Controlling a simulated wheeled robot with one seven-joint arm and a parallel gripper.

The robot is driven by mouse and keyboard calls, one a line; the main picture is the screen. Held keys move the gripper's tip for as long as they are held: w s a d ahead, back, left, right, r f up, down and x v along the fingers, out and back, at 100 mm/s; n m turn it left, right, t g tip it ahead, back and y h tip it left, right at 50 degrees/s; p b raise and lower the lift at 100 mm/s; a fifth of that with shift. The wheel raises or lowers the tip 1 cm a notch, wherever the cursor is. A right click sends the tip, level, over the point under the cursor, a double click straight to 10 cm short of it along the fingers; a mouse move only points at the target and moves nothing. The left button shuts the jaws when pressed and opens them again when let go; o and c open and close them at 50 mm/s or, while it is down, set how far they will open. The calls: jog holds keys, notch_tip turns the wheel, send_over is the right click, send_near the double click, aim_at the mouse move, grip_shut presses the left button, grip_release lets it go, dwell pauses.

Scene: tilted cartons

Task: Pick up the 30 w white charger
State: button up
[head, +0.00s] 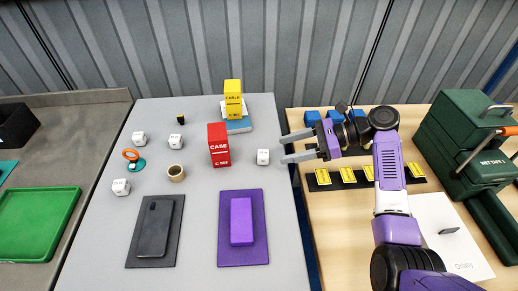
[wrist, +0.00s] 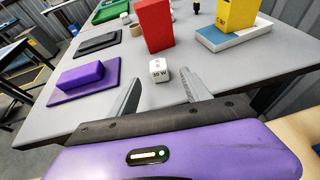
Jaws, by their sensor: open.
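A white cube charger (head: 263,157) stands on the grey table near its right edge, just right of the red carton. In the wrist view the same charger (wrist: 159,71) reads "30 W" and lies ahead of my gripper, between the lines of its fingers. My gripper (head: 282,148) is open and empty, at the table's right edge, pointing left at the charger and apart from it. Its two fingers show in the wrist view (wrist: 163,92). Several other white cubes stand at the table's left, such as one (head: 139,138) and another (head: 121,187); their labels are too small to read.
A red carton (head: 218,146) stands close beside the charger. A yellow carton (head: 233,99) stands on a blue and white box (head: 238,126) behind. A purple block lies on a purple mat (head: 259,254) in front. A tape roll (head: 176,173) lies farther left.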

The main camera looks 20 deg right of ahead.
aim_at(265, 155)
jog(key=x, duration=0.7)
jog(key=shift+a+f, duration=0.15)
jog(key=shift+f, duration=0.05)
jog(key=shift+c, duration=0.3)
grip_shut()
